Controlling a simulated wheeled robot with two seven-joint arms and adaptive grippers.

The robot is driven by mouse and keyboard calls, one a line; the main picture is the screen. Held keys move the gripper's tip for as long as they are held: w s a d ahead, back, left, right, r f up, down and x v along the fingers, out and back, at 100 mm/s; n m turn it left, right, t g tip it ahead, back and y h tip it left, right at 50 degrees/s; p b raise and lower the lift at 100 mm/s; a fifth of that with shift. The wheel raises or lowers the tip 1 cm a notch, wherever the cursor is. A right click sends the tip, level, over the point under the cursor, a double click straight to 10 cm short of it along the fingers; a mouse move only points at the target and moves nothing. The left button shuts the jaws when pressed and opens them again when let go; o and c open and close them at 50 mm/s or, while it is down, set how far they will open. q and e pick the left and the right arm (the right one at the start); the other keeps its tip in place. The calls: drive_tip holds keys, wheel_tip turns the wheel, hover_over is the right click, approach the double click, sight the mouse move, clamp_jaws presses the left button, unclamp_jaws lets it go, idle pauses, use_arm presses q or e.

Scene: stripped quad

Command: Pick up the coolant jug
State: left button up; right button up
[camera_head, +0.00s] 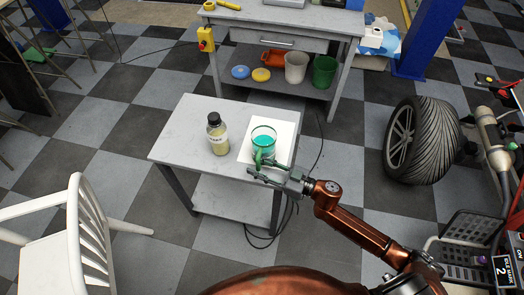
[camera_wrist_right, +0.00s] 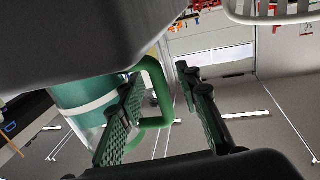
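The coolant jug (camera_head: 263,142) is a clear vessel with teal liquid and a green handle. It stands upright on a white sheet (camera_head: 284,135) on the small grey table. My right gripper (camera_head: 262,172) is at the handle side of the jug, at the table's front edge. In the right wrist view the jug (camera_wrist_right: 85,100) is at the left, and its green handle (camera_wrist_right: 165,95) reaches in between the two spread fingers of the gripper (camera_wrist_right: 165,120). The fingers are open with a gap to the handle on the right finger's side. My left gripper is not in view.
A bottle (camera_head: 218,135) with a black cap and pale yellow content stands left of the jug on the small table (camera_head: 180,130). A workbench (camera_head: 330,28) with several containers is behind. A tyre (camera_head: 422,140) stands at the right, a white chair (camera_head: 85,235) at the left.

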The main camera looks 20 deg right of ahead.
drive_tip(key=shift+c, duration=0.3)
clamp_jaws()
drive_tip(key=shift+r, duration=0.1)
idle(0.4)
